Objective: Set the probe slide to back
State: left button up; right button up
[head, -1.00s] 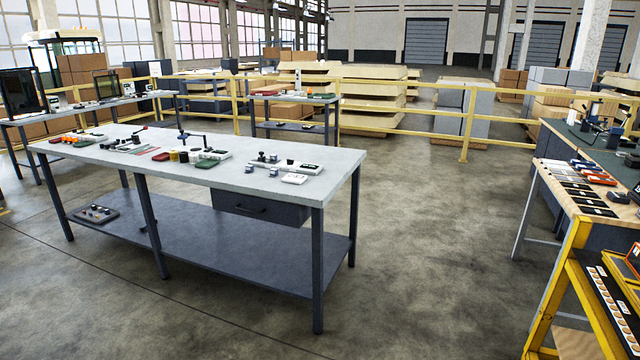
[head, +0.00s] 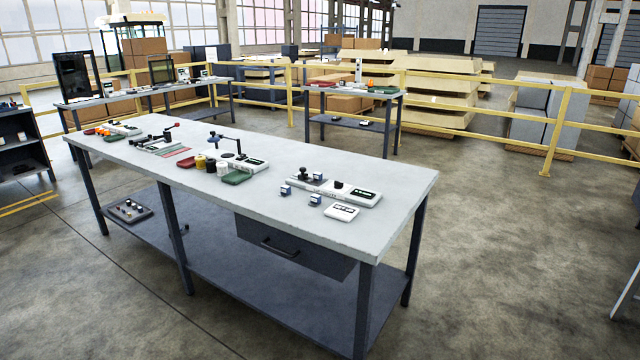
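A long grey-topped workbench (head: 345,235) stands in the middle of the head view. Near its right end lies a white device panel (head: 352,194) with dark knobs and a dark label, which may carry the probe slide. I cannot tell which part is the slide or how it is set. Neither of my grippers is in view.
Further left on the bench are a green tray (head: 236,177), several small jars and a dark lever arm (head: 222,139). A drawer (head: 292,248) hangs under the top. A yellow railing (head: 556,130) runs behind. The floor to the right (head: 500,250) is clear.

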aim_at(303, 176)
jog(key=i+j, duration=0.25)
jog(key=i, duration=0.2)
jog(key=i+j, duration=0.25)
jog(key=i, duration=0.25)
jog(key=i+j+u, duration=0.1)
jog(key=i+j, duration=0.15)
jog(key=i, duration=0.2)
jog(key=i+j, duration=0.2)
jog(key=i, duration=0.3)
